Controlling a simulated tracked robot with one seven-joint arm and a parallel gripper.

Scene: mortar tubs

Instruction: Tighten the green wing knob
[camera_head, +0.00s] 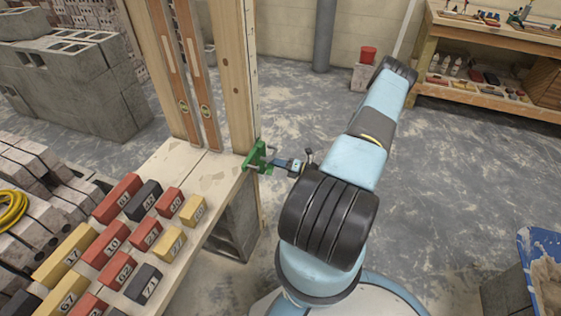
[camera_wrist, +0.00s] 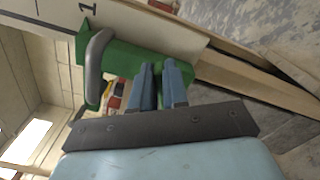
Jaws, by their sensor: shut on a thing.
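A green clamp-like fitting with the green wing knob (camera_head: 258,157) sits at the end of the pale bench, beside the upright wooden post. My gripper (camera_head: 277,164) reaches it from the right. In the wrist view the green part (camera_wrist: 150,54) lies just beyond my fingertips (camera_wrist: 158,66), and a grey curved bar (camera_wrist: 95,62) crosses it at the left. My two blue fingers are close together and shut on the green wing knob. The gripped part is mostly hidden between and behind the fingers.
The pale bench (camera_head: 218,168) carries several numbered red, yellow and black blocks (camera_head: 118,198). Two levels (camera_head: 203,90) lean near the wooden post (camera_head: 237,70). Grey blocks are stacked at the left. A shelf (camera_head: 490,60) stands at the back right; open floor lies between.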

